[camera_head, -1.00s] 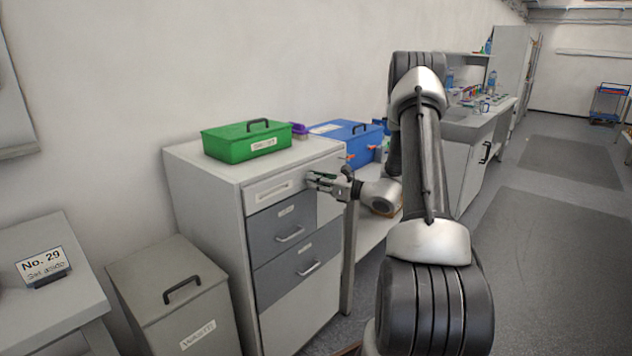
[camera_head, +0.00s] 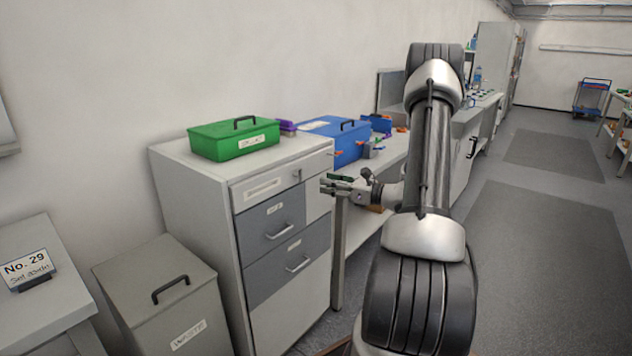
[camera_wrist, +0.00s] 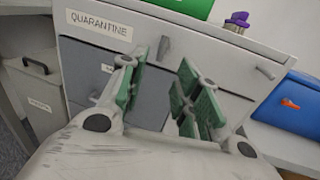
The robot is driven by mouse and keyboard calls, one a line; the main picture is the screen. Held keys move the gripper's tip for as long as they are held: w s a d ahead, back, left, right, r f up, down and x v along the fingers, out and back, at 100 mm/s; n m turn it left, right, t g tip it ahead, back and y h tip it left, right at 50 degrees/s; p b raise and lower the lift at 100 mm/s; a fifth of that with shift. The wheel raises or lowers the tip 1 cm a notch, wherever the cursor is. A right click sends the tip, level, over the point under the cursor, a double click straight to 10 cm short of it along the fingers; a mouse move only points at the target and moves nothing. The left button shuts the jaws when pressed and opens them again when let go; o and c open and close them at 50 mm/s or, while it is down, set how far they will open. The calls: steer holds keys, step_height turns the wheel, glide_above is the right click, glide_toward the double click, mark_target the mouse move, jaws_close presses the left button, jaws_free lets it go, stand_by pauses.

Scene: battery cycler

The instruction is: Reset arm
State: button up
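My gripper (camera_head: 338,184) is in front of the right edge of the grey drawer cabinet (camera_head: 192,205), at about the height of its top drawer. In the wrist view my gripper (camera_wrist: 160,98) has its two green-padded fingers spread apart, with nothing between them. The top drawer, labelled "QUARANTINE" (camera_wrist: 99,24), is beyond the fingers and looks shut. My arm is raised and bent, reaching down to the left from its upper joint.
A green box (camera_head: 234,139) and a purple item (camera_head: 287,127) are on the cabinet. A blue box (camera_head: 338,139) is on the bench behind. A grey waste bin (camera_head: 160,290) and a "No. 29" sign (camera_head: 27,270) stand left. The floor (camera_head: 545,235) at right is clear.

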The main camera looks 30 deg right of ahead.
steer(key=shift+v, duration=0.95)
steer(key=s+a+f+n+g+y, duration=0.1)
steer(key=s+a+f+n+g, duration=0.1)
steer(key=s+a+n+g, duration=0.4)
steer(key=s+a+f+n+g+y, duration=0.1)
steer(key=s+a+f+n+g, duration=0.15)
steer(key=s, duration=0.55)
steer(key=s+a+r+n+g+h, duration=0.1)
steer(key=s+r+n+g+h, duration=0.15)
steer(key=s+n, duration=0.25)
steer(key=s+a+r+n+g+h, duration=0.1)
steer(key=s+r+n+g+h, duration=0.1)
steer(key=s+r+n+g, duration=0.25)
steer(key=s+a+r+n+t+h, duration=0.2)
steer(key=s+r+n+h, duration=0.1)
steer(key=r+n, duration=0.3)
steer(key=s+a+r+n+t+h, duration=0.2)
steer(key=s+a+r+n+h, duration=0.1)
steer(key=r+n, duration=0.3)
step_height(320, 180, up, 2)
steer(key=shift+s+a+r+h, duration=0.1)
steer(key=shift+s+a+h, duration=0.2)
steer(key=shift+s+h, duration=0.1)
